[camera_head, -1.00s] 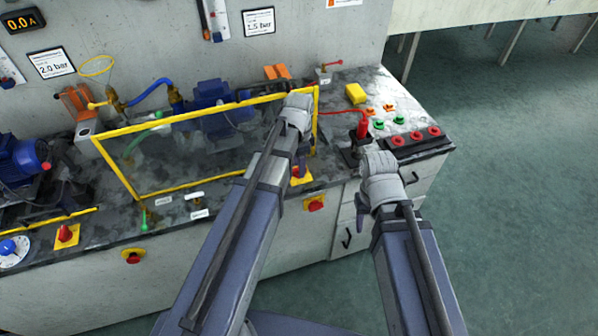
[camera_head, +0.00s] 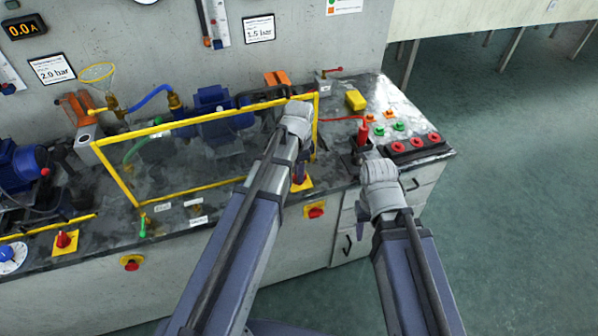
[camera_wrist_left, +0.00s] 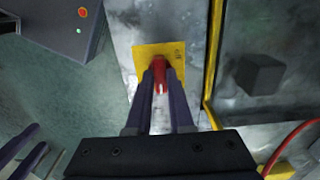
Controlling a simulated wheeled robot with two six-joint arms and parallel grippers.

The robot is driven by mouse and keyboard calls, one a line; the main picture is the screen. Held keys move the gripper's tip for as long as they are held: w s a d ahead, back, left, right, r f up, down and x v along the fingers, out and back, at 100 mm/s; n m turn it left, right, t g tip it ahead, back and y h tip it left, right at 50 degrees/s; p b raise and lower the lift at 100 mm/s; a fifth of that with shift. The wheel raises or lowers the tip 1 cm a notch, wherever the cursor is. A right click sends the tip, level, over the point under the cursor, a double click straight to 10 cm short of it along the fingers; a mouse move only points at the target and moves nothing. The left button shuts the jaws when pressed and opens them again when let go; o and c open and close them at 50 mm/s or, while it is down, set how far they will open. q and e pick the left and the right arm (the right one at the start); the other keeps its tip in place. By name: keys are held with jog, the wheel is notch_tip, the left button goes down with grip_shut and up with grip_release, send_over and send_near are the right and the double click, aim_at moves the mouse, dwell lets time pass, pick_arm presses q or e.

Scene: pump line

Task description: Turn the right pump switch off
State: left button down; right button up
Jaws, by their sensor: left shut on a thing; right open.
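The right pump switch is a red handle (camera_wrist_left: 159,70) on a square yellow plate (camera_wrist_left: 143,55) in the left wrist view. In the head view its yellow plate (camera_head: 303,186) shows on the bench's front edge, mostly behind my arm. My left gripper (camera_wrist_left: 160,82) points at the plate, its two fingers shut on the red handle from both sides. The handle lies in line with the fingers; its exact setting is hard to read. My right gripper (camera_wrist_left: 36,142) is open and empty, off to the side at the lower left of the left wrist view.
A yellow-framed clear guard (camera_head: 165,190) stands just left of my left gripper. Another red switch (camera_head: 64,240) on a yellow plate is at the far left. A red upright part (camera_head: 363,133) and red and green buttons (camera_head: 398,127) are at the right. The floor at right is clear.

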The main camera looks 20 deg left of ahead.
pick_arm(q)
jog(key=shift+n, duration=0.3)
jog(key=n, duration=0.3)
jog(key=shift+n, duration=0.4)
jog(key=n, duration=0.4)
jog(key=shift+n, duration=0.3)
jog(key=n, duration=0.4)
jog(key=shift+n, duration=2.4)
jog(key=c, duration=0.8)
grip_release()
